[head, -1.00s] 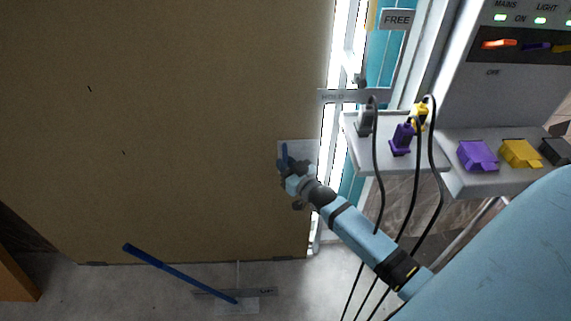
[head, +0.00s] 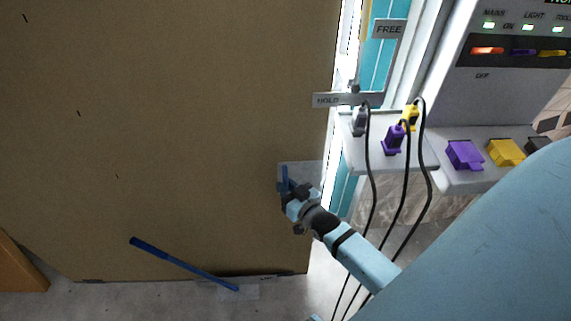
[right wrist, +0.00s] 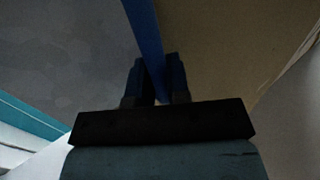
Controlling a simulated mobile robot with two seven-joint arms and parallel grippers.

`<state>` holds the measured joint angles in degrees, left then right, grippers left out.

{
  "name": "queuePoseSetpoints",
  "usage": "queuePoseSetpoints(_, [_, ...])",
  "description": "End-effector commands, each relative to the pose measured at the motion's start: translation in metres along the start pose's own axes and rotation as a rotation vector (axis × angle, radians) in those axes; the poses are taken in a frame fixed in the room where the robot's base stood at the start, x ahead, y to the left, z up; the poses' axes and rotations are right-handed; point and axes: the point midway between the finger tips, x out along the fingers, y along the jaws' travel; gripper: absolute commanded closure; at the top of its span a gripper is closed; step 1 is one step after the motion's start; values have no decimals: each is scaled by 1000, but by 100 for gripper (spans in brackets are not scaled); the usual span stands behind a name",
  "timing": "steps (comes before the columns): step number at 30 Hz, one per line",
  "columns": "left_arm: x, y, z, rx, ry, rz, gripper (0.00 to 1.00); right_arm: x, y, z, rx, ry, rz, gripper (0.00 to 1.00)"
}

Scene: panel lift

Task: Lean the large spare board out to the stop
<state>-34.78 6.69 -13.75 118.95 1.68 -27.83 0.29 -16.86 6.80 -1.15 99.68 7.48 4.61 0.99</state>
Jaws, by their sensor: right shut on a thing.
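The large board (head: 120,140) is a flat brown panel that fills the left and middle of the head view. A blue upright handle on a pale plate (head: 312,172) is near its right edge. My right gripper (head: 285,182) is at this handle and shut on it. In the right wrist view the blue handle (right wrist: 146,35) runs between the two dark fingers (right wrist: 155,85), with the brown board behind it on the right. My left gripper is not in view. The stop cannot be made out.
A blue bar (head: 185,264) slants across the board's lower edge to the floor. HOLD (head: 345,99) and FREE (head: 388,29) labels stand right of the board. A grey shelf (head: 395,157) with plugs and hanging black cables is beside my right arm. An orange-brown block (head: 20,265) is at lower left.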

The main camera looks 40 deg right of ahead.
Motion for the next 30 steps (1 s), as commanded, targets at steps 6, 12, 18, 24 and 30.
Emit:
queuePoseSetpoints(6, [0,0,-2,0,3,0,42,-2,-3,4,3,-8,-4,59])
queuePoseSetpoints(12, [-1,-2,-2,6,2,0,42,-2,-2,2,2,-5,-3,59])
queuePoseSetpoints(18, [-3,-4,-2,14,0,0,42,-22,-2,3,2,-8,-2,59])
queuePoseSetpoints(24, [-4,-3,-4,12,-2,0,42,-68,-2,2,2,-9,-2,59])
queuePoseSetpoints(30, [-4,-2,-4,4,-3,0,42,-111,-2,2,2,-9,-3,59])
